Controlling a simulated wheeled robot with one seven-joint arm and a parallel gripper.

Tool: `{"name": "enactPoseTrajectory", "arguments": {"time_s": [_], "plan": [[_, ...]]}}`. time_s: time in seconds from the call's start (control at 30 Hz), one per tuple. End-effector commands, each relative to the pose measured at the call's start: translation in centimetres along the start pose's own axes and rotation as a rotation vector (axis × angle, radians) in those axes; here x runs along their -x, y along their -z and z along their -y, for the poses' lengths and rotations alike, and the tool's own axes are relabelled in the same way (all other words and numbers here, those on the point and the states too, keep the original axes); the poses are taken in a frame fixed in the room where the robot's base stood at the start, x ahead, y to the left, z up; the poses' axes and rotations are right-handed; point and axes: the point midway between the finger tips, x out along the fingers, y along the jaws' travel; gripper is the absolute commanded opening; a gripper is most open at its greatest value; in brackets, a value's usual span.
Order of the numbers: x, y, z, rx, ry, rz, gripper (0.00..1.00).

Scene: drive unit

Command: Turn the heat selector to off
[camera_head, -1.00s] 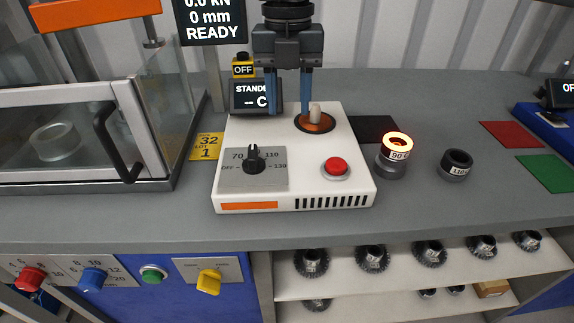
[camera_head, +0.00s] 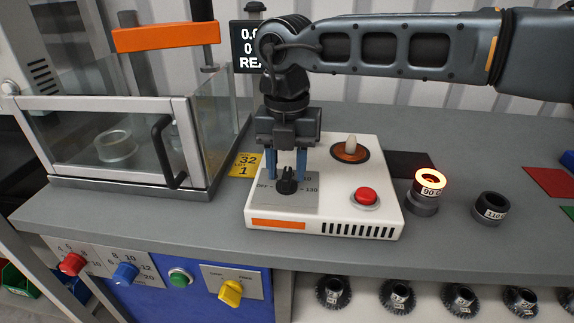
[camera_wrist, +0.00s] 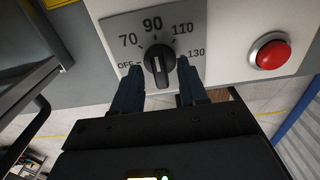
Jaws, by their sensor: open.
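The heat selector (camera_head: 287,187) is a black knob on a grey dial plate on the white heater unit (camera_head: 350,206). In the wrist view the knob (camera_wrist: 159,63) has a pale pointer line aimed up at about 90; OFF is at its left. My gripper (camera_head: 287,176) points down over the dial, its two blue fingers apart. In the wrist view my gripper's fingertips (camera_wrist: 159,70) show left and right of the knob, with gaps on both sides. I cannot tell how deep the tips reach around it.
A red button (camera_head: 366,196) sits right of the dial, and an orange-ringed seat with a pale peg (camera_head: 350,146) is behind it. A glowing ring marked 90 (camera_head: 428,181) stands right of the unit. A glass-sided press enclosure (camera_head: 110,150) is at the left.

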Motion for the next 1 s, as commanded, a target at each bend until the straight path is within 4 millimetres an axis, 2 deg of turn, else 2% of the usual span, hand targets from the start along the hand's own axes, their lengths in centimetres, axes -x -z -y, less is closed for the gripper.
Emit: {"name": "enactPoseTrajectory", "arguments": {"time_s": [0.3,0.77,1.0], "plan": [[-0.38,0.01,0.01,0.000,0.000,0.000,0.43],[-0.36,0.01,0.02,0.000,0.001,0.000,0.00],[-0.36,0.01,0.03,0.002,0.001,0.000,0.00]]}}
